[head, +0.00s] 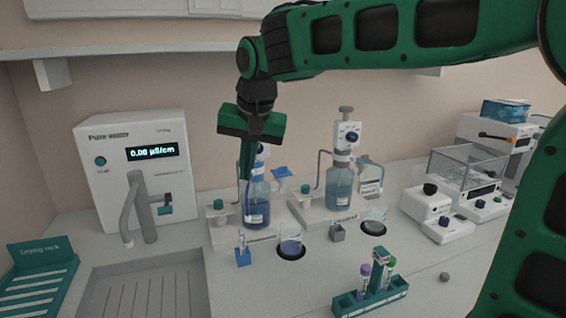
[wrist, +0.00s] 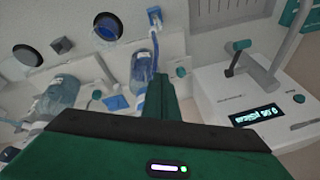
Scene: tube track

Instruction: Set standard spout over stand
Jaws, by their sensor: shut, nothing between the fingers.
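My gripper (head: 246,178) points down with its fingers together, at the left side of a dispenser bottle of blue liquid (head: 258,208); it covers part of the bottle's top. Whether the fingers touch the bottle or its tube I cannot tell. In the wrist view the fingers (wrist: 160,82) end beside that bottle (wrist: 142,66). A blue tube (wrist: 155,48) runs beside the bottle to a small blue block (wrist: 154,17). In the head view this block (head: 243,257) stands at the front left of the bottle's white base. Labels are too small to read, so which part is the standard spout is unclear.
A second dispenser bottle (head: 340,188) stands to the right. Two beakers, one with blue liquid (head: 290,248) and one clearer (head: 374,228), sit in dark recesses. A grey cube (head: 338,233), teal tube rack (head: 370,298), purifier (head: 140,165) and sink (head: 145,285) surround the area.

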